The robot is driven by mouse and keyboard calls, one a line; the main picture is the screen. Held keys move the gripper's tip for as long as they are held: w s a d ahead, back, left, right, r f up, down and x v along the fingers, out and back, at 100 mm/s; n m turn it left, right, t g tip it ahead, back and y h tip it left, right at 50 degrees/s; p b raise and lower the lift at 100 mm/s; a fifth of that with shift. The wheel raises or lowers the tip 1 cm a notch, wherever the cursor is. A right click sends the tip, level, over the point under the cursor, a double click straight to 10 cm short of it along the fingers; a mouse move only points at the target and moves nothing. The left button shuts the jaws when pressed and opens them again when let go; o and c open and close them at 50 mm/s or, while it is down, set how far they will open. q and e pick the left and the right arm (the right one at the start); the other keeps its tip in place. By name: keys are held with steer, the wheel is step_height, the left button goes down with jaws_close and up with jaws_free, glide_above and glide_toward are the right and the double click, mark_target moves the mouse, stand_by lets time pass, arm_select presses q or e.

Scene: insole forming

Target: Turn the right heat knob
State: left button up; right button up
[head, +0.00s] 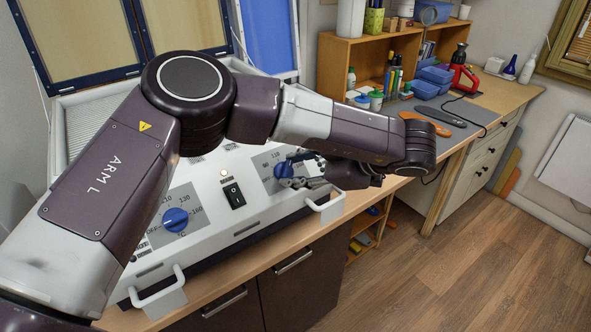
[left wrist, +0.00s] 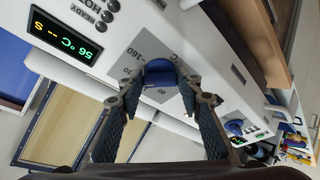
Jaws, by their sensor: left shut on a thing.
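The right heat knob (head: 284,169) is a blue round knob on a grey dial plate on the front of the white heating machine (head: 215,170). My left gripper (head: 300,172) reaches it from the right. In the left wrist view the same blue knob (left wrist: 160,74) sits between the two fingertips of the left gripper (left wrist: 160,92), which is shut on it. The fingers and arm partly cover the dial marks, so the exact setting is hard to read. The left heat knob (head: 175,219) is also blue and stands free. My right gripper is not in view.
A black rocker switch (head: 234,195) lies between the dials. White handles (head: 326,208) stick out at the machine's front. A lit display (left wrist: 66,36) shows in the left wrist view. Orange and dark insoles (head: 424,120) lie on the bench mat behind my arm.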

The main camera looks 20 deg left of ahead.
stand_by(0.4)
arm_select(q)
steer(key=o, duration=1.2)
steer(key=shift+c, duration=0.2)
steer(key=shift+d+r, duration=0.1)
steer(key=shift+d, duration=0.05)
steer(key=v, duration=1.1)
steer(key=shift+s+d+r, duration=0.15)
steer(key=shift+d+r, duration=0.05)
steer(key=shift+d, duration=0.1)
